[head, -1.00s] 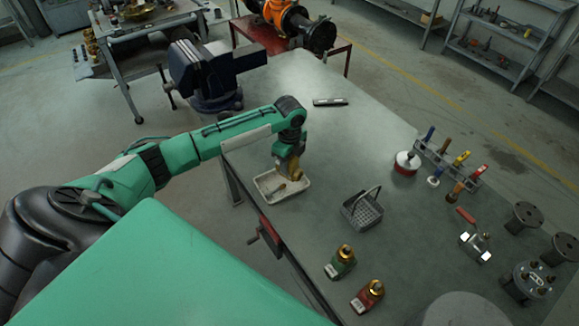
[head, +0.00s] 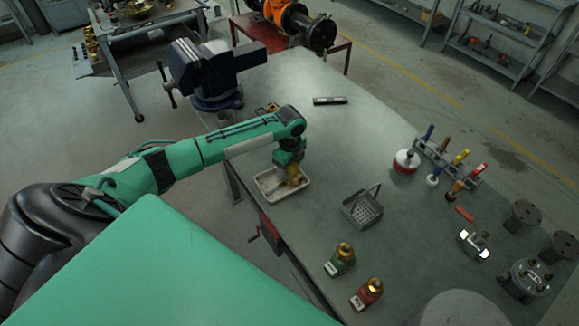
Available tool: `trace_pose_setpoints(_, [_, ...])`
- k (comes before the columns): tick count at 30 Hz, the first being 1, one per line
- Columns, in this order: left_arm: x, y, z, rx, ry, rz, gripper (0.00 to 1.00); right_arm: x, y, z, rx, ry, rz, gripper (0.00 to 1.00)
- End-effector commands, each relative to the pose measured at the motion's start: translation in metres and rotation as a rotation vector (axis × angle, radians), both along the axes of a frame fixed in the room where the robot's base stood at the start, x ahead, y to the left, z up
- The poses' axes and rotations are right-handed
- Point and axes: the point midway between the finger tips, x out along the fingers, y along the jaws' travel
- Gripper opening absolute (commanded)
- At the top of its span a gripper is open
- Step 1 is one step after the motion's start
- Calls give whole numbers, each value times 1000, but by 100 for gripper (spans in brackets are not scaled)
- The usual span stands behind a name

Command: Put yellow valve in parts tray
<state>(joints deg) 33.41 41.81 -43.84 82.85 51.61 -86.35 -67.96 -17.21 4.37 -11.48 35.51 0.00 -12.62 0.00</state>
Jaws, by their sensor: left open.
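The pale parts tray (head: 263,192) lies on the near left edge of the grey workbench. A yellow, brass-coloured valve (head: 296,178) is in or just above the right half of the tray. My left gripper (head: 289,166) is open directly above the tray, at the valve's top. The green wrist and the valve hide the fingertips, so I cannot tell whether they touch it. My right gripper is out of view.
A wire basket (head: 362,208) is right of the tray. Bench centre is clear.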

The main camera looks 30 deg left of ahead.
Motion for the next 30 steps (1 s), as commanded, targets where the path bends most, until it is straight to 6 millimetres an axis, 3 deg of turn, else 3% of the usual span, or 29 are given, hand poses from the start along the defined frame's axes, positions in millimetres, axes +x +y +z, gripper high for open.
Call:
trace_pose_setpoints(5, [2,0,17,0,-5,-1,62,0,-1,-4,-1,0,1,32])
trace_pose_setpoints(18, [1,0,104,0,-3,-1,62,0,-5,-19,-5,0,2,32])
trace_pose_setpoints(24, [1,0,121,-1,0,0,62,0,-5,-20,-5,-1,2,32])
trace_pose_setpoints(30, [0,0,123,-1,0,1,62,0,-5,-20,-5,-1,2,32])
